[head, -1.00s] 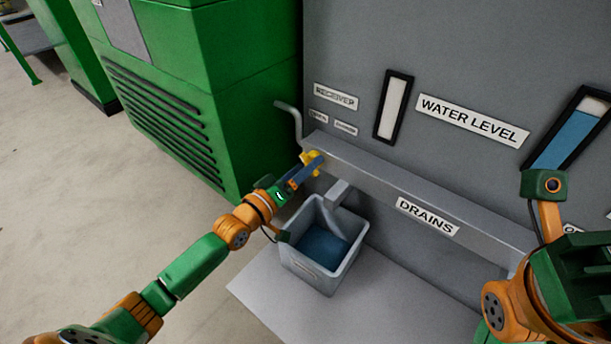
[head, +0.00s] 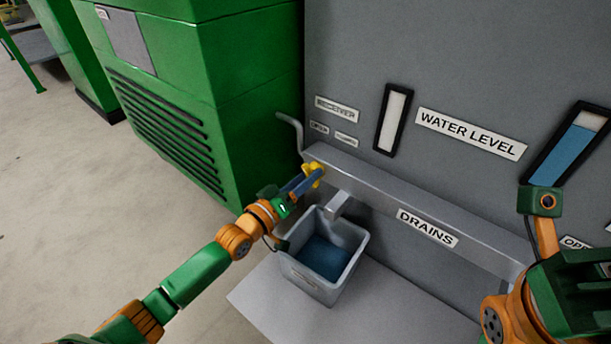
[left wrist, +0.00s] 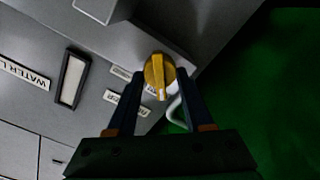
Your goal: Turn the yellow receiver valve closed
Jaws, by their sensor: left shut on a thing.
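The yellow receiver valve (head: 313,169) sits at the left end of the grey drain rail (head: 400,205), below the RECEIVER label. It also shows in the left wrist view as a round yellow knob with a raised grip (left wrist: 158,72). My left gripper (head: 308,178) is at the valve, shut on it; in the left wrist view its two blue fingers (left wrist: 159,95) stand on either side of the knob. My right arm is at the lower right of the head view; its fingertips are not clearly visible.
A grey bin (head: 318,262) with blue water stands under the spout, on a grey shelf (head: 385,315). A green cabinet (head: 215,100) stands close left of the panel. A bent grey pipe (head: 291,122) rises near the valve. Two gauges (head: 393,118) (head: 567,150) are on the panel.

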